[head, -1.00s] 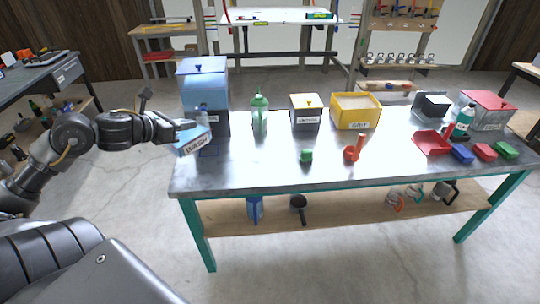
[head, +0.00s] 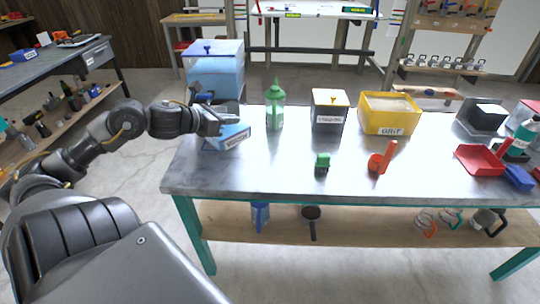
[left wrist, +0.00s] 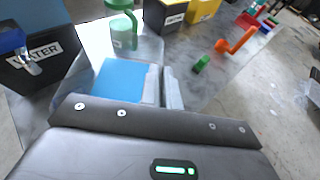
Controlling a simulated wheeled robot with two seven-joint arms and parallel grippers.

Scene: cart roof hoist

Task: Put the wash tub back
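The wash tub (head: 229,140) is a shallow blue tub with a white label on its front. In the head view it is at the back left of the grey table, in front of the water dispenser, low over or on the top; I cannot tell if it touches. My left gripper (head: 222,122) is at its back edge, fingers close together, apparently gripping its rim. In the left wrist view the tub shows as a flat blue area (left wrist: 119,79) beside the fingers (left wrist: 163,88), which hide the gripped edge. My right gripper is in neither view.
The water dispenser (head: 215,75) stands close behind the tub. A green block (head: 322,162) and an orange tool (head: 381,160) lie forward. The front left tabletop is clear.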

